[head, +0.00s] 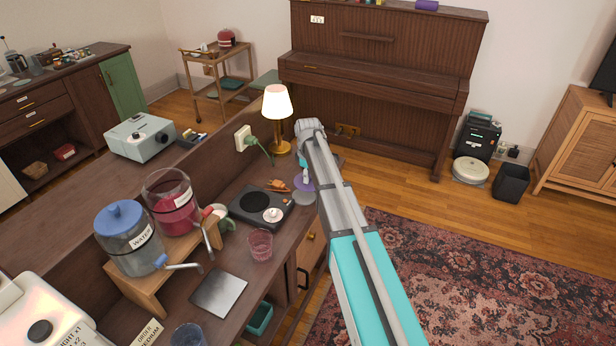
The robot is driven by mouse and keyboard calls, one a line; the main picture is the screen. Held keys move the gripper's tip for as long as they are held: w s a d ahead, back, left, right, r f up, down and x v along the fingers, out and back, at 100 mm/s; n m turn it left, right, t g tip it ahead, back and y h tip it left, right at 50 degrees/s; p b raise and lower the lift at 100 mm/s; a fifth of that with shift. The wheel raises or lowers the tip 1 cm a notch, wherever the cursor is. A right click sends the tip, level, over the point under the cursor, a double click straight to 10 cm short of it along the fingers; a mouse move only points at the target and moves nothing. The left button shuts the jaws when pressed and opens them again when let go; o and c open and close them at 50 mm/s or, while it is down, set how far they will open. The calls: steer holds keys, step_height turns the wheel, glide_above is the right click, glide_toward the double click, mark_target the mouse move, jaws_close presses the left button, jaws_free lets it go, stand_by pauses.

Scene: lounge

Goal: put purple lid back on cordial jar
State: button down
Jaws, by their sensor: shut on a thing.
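The cordial jar (172,208) is the clear dispenser with red liquid, on a wooden stand at left. Its top looks open, with no lid on it. My gripper (306,177) is small and partly hidden by my arm. I cannot tell whether the lid touches the counter.
The water jar (128,240) with its blue lid stands beside the cordial jar. The hotplate (243,210), a pink glass (260,245) and a grey plate (219,293) are on the counter. A lit lamp (278,112) stands behind my gripper.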

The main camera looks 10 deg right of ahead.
steer(key=shift+r, duration=0.1)
stand_by(0.3)
steer(key=shift+r+p, duration=0.8)
steer(key=shift+p, duration=0.1)
steer(key=r+p, duration=0.9)
steer(key=shift+a, duration=0.4)
steer(key=s+a+r+n+p, duration=0.2)
steer(key=s+a+r+p, duration=0.4)
steer(key=a, duration=0.7)
steer(key=s+a+r+n+p, duration=0.2)
steer(key=s+a+r+p, duration=0.5)
steer(key=a, duration=0.5)
steer(key=s+a+r+n+p, duration=0.2)
steer(key=s+a+r+p, duration=0.4)
steer(key=a, duration=0.7)
steer(key=shift+s+a+r+p, duration=0.15)
steer(key=shift+a+r+p, duration=0.15)
steer(key=shift+r+p, duration=0.45)
steer(key=shift+f+b, duration=0.3)
steer(key=shift+f+b, duration=2.65)
steer(key=shift+f, duration=0.05)
